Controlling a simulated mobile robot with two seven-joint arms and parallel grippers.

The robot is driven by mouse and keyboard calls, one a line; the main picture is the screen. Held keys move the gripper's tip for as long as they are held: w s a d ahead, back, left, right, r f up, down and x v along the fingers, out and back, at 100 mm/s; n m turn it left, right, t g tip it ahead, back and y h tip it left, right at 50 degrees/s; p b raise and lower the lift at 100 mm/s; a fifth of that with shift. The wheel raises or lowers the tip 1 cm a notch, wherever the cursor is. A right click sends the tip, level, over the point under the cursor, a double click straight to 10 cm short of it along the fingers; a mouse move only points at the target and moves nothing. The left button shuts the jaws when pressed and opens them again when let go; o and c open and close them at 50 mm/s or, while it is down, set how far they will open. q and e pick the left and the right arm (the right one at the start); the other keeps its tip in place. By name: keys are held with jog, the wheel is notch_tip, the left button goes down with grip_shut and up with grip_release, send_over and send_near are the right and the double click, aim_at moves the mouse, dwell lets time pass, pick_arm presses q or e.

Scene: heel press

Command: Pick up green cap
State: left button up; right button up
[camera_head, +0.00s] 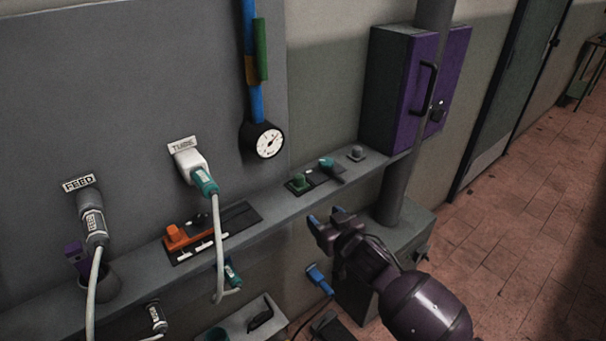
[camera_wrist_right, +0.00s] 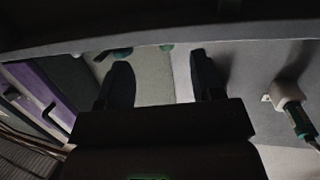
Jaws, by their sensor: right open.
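A green cap (camera_head: 299,182) sits on a dark plate on the narrow grey ledge, left of a teal-topped part (camera_head: 327,163). My right gripper (camera_head: 327,219) is open and empty. In the head view it is below and to the right of the green cap, in front of the ledge and apart from it. In the right wrist view the two dark fingers (camera_wrist_right: 162,85) stand wide apart with nothing between them. A small green bit (camera_wrist_right: 167,47) shows beyond them at the ledge edge; I cannot tell which part it is. My left gripper is not in view.
The grey ledge (camera_head: 272,205) runs along the wall, with an orange part (camera_head: 180,235) at left. A purple cabinet (camera_head: 412,90) and a grey vertical pipe (camera_head: 397,185) stand at right. A gauge (camera_head: 267,141) hangs above. A white cable (camera_head: 217,250) hangs in front of the ledge.

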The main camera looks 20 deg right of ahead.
send_near(302, 179)
jog(key=f, duration=0.1)
jog(key=shift+t, duration=0.3)
jog(key=x, duration=0.5)
jog(key=shift+w+a, duration=0.1)
jog(key=shift+w, duration=0.05)
jog(key=shift+x, duration=3.05)
jog(key=shift+r, duration=0.15)
jog(key=shift+c, duration=0.2)
jog(key=c, duration=1)
jog(key=shift+o, duration=0.2)
